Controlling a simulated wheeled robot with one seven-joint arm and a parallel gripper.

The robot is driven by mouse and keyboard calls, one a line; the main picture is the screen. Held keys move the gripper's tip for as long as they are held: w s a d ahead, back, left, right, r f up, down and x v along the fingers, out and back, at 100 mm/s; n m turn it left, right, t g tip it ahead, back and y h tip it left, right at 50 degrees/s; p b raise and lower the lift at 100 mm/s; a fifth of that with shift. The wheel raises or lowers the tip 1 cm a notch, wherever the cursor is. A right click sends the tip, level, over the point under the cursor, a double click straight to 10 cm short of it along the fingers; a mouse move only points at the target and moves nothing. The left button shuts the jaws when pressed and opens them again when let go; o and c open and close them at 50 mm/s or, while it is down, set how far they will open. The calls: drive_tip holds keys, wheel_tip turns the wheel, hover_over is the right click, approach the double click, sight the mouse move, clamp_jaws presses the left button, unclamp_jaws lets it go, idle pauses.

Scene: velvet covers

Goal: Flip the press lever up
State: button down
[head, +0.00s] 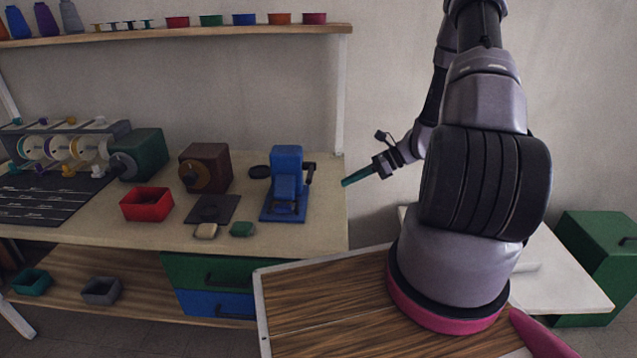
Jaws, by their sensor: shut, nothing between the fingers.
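A blue press (287,178) stands on the right part of the workbench, on a flat blue base. Its dark lever (309,174) is on the right side, with a knob near the top; its exact angle is too small to tell. A dark round part (259,172) sticks out on the press's left. My gripper (345,183) is to the right of the press, at the bench's right edge. Its teal fingers are together, empty, pointing left and slightly down. There is a gap between the fingertips and the lever.
A brown box with a dial (205,168), a green box (139,155) and a red bin (147,203) stand left of the press. Two small blocks, beige (206,231) and green (243,229), lie before it. A shelf (180,33) hangs above. Bare bench (310,235) lies at front right.

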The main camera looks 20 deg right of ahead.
drive_tip(key=x, duration=1)
drive_tip(key=shift+r, duration=0.1)
drive_tip(key=shift+w+a+r, duration=0.1)
drive_tip(key=shift+w+r, duration=0.05)
drive_tip(key=shift+r, duration=0.45)
drive_tip(key=shift+w+a+r, duration=0.1)
drive_tip(key=shift+r, duration=0.5)
drive_tip(key=shift+w+a+r, duration=0.15)
drive_tip(key=shift+r, duration=0.55)
drive_tip(key=shift+r, duration=0.15)
drive_tip(key=shift+r, duration=0.2)
